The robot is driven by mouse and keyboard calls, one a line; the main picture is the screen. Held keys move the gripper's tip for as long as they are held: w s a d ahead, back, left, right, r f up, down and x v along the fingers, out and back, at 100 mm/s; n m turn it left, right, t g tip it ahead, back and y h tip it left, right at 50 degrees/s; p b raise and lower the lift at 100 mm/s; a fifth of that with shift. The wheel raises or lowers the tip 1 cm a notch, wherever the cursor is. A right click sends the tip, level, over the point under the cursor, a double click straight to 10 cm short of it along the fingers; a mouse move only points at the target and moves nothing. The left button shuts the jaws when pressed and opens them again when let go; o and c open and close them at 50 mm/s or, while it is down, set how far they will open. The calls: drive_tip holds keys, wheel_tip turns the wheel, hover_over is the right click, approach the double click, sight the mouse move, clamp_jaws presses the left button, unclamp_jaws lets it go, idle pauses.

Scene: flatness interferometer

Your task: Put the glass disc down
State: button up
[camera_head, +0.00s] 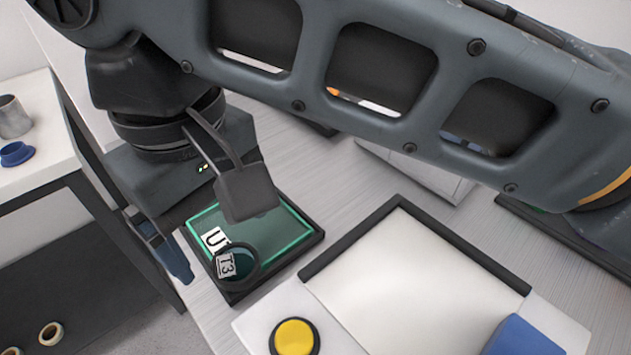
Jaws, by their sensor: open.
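The glass disc (243,256) is a small round dark-rimmed piece with a "T3" label. It is at the near edge of a black-framed tray (303,222) that has a green glassy surface, and overlaps that surface's "U" label. From this view I cannot tell whether it lies flat on the surface. My gripper (212,240) is open above the left part of the tray. A bluish finger shows left of the tray and a dark grey part hangs over the green surface. Neither visibly touches the disc.
A white panel (410,285) with a black raised edge lies right of the tray. A yellow button (294,337) and a blue block (530,337) are near it. A side table at left holds a metal cup (14,117) and a blue ring (16,153). My arm covers the back.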

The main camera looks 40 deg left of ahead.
sight(235, 263)
drive_tip(key=shift+w+a+f, duration=0.1)
drive_tip(key=shift+f, duration=1.5)
drive_tip(key=shift+w+f, duration=0.1)
drive_tip(key=shift+f, duration=1.45)
drive_tip(key=c, duration=1.3)
